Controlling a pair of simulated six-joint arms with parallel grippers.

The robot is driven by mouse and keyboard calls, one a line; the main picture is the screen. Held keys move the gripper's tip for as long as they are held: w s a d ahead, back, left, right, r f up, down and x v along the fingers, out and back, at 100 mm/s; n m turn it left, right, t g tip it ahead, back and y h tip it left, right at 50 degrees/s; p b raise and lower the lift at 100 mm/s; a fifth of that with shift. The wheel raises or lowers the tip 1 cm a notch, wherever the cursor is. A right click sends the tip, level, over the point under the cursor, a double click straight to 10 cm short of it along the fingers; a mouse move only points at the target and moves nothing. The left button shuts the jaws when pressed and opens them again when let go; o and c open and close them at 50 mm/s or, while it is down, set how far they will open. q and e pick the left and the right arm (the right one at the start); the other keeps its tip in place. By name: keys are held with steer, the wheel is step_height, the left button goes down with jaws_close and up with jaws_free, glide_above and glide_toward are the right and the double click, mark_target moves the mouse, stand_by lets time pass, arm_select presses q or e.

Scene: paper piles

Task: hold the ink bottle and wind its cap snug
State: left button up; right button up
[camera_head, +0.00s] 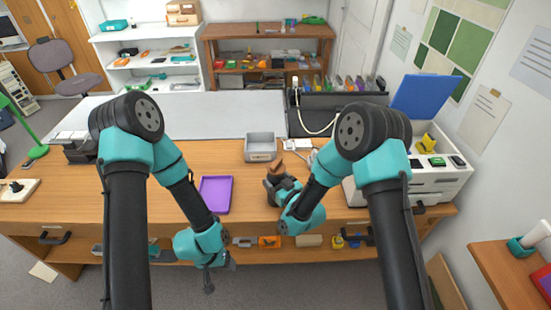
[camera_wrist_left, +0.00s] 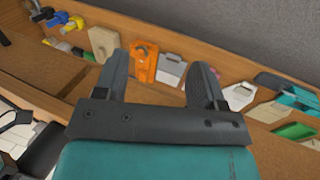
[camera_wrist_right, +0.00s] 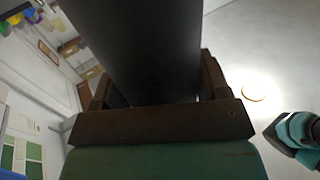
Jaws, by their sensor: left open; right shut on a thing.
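My right gripper (camera_head: 272,182) is above the wooden table in the middle of the head view, shut on a large dark smooth thing (camera_wrist_right: 152,45) that fills the gap between its fingers in the right wrist view. This looks like the ink bottle; its far end and any cap are out of that picture. In the head view a small brown piece (camera_head: 275,169) shows at the gripper, too small to tell whether it is the cap. My left gripper (camera_head: 209,274) is open and empty, low in front of the table's front edge; its spread fingers show in the left wrist view (camera_wrist_left: 168,75).
A purple tray (camera_head: 215,194) lies on the table between the arms. A grey bin (camera_head: 261,147) stands behind my right gripper. An open shelf below the tabletop holds an orange item (camera_wrist_left: 144,60) and other small things. The tabletop left of the purple tray is mostly clear.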

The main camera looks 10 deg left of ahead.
arm_select(q)
steer(key=o, duration=0.5)
steer(key=w+r+m, duration=0.1)
steer(key=w+d+r+m, duration=0.1)
steer(key=w+m, duration=0.1)
steer(key=w+d+r+m+g, duration=0.1)
steer(key=w, duration=0.1)
steer(key=shift+d+r+m, duration=0.1)
steer(key=shift+m, duration=0.2)
step_height(320, 180, up, 34)
steer(key=m+y, duration=0.4)
steer(key=m, duration=1.5)
glide_above(275, 162)
steer(key=shift+f, duration=0.2)
steer(key=shift+f, duration=0.15)
step_height(275, 162, down, 12)
steer(key=shift+r, duration=0.1)
